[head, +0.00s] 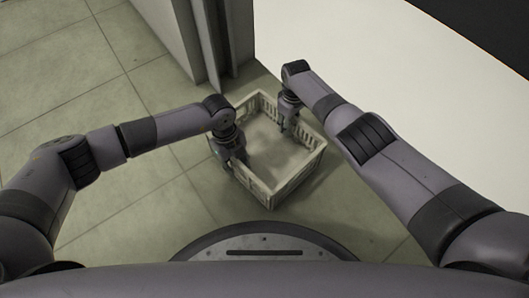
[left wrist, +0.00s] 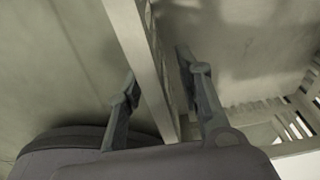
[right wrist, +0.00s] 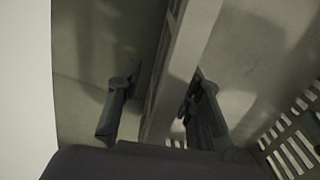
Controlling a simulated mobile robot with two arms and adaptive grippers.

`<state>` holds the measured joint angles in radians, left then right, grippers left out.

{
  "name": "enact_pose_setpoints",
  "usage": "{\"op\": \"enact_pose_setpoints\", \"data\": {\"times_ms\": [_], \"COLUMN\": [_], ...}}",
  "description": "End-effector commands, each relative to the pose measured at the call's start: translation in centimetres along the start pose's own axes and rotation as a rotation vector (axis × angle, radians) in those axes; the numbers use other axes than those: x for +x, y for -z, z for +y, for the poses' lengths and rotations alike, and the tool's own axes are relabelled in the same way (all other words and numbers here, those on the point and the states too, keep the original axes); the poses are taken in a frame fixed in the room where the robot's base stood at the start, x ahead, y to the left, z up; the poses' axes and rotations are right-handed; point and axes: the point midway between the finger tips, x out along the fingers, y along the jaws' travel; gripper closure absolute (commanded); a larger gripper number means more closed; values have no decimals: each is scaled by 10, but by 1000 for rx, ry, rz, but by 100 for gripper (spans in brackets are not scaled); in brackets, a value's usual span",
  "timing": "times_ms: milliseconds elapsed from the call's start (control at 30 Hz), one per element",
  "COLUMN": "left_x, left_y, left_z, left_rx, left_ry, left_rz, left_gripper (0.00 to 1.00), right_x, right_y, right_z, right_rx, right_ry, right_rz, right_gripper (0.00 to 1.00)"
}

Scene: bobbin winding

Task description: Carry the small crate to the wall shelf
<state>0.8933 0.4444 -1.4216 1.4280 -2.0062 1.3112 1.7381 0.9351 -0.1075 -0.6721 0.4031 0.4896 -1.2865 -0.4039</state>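The small pale crate (head: 285,187) with slatted walls is in front of my base in the head view. It looks empty. My left gripper (head: 233,155) is at its left wall, fingers pointing down. The left wrist view shows the crate wall (left wrist: 137,50) between the two parted fingers (left wrist: 157,80), one outside and one inside. My right gripper (head: 287,122) is at the far right wall. In the right wrist view this wall (right wrist: 185,55) also runs between parted fingers (right wrist: 160,95), with a gap outside. I cannot tell whether the crate touches the floor. I see no wall shelf.
A grey upright panel (head: 205,40) stands just behind the crate. A large white surface (head: 390,80) lies to the right, under or beyond my right arm. The tiled floor (head: 70,90) at left is clear.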

Motion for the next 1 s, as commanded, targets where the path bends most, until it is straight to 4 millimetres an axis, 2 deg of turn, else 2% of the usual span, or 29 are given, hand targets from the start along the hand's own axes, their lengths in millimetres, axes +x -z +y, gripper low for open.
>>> {"op": "enact_pose_setpoints", "data": {"times_ms": [233, 700, 1000], "left_x": [0, 0, 0], "left_y": [0, 0, 0], "left_z": [0, 0, 0], "left_rx": [1, 1, 0], "left_ry": [0, 0, 0], "left_rz": [1, 1, 1], "left_gripper": [68, 99, 100], "right_x": [0, 0, 0], "right_y": [0, 0, 0], "right_z": [0, 0, 0], "right_rx": [0, 0, 0], "right_ry": [0, 0, 0], "right_rz": [0, 0, 0], "right_gripper": [68, 99, 100]}}
